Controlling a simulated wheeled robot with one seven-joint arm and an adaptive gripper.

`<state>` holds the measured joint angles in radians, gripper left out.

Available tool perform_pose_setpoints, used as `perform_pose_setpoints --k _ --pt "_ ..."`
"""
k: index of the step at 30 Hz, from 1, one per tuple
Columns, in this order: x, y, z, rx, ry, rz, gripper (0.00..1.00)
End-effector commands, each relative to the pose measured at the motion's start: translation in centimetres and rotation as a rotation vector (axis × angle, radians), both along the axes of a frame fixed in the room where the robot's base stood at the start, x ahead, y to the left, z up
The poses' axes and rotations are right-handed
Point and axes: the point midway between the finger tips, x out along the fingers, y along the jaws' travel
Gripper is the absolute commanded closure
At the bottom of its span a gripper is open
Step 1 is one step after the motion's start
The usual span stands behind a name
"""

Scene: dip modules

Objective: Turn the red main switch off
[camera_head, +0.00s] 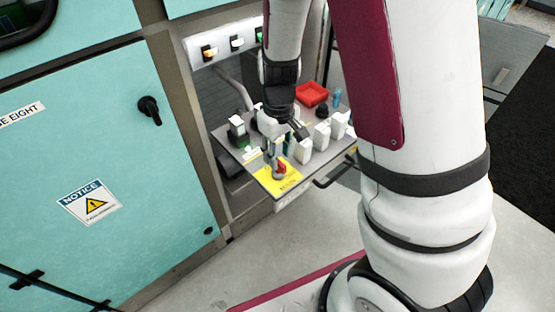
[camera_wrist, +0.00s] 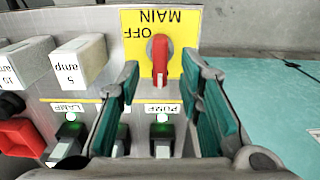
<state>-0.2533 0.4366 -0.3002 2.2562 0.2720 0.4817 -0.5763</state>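The red main switch (camera_wrist: 160,58) sits on a yellow plate (camera_wrist: 186,18) marked MAIN and OFF, upside down in the wrist view. Its handle lies upright in that picture, with the OFF label to its left. In the head view, the red switch (camera_head: 281,168) is at the front corner of the panel on its yellow plate (camera_head: 287,182). My gripper (camera_wrist: 161,76) is open, with one teal-padded finger on each side of the switch's line. I cannot tell whether the tips touch it. In the head view my gripper (camera_head: 284,146) is just behind the switch.
White amp modules (camera_wrist: 80,60) stand beside the switch, left in the wrist view. Green-lit PUMP (camera_wrist: 163,130) and LAMP (camera_wrist: 70,130) switches lie below it. A red tray (camera_head: 311,94) is at the panel's back. Teal cabinet doors (camera_head: 100,130) stand left; a handle (camera_head: 335,172) fronts the panel.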

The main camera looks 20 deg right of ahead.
Motion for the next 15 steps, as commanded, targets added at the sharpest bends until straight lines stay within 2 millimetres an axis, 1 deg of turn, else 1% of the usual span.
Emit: perform_pose_setpoints --k 1,6,15 --pt "0.0 0.0 -0.9 -0.001 0.003 0.000 0.67" --pt "0.0 0.0 -2.3 0.000 0.000 0.001 0.67" --pt "0.0 0.0 -2.7 0.000 -0.001 0.000 0.67"
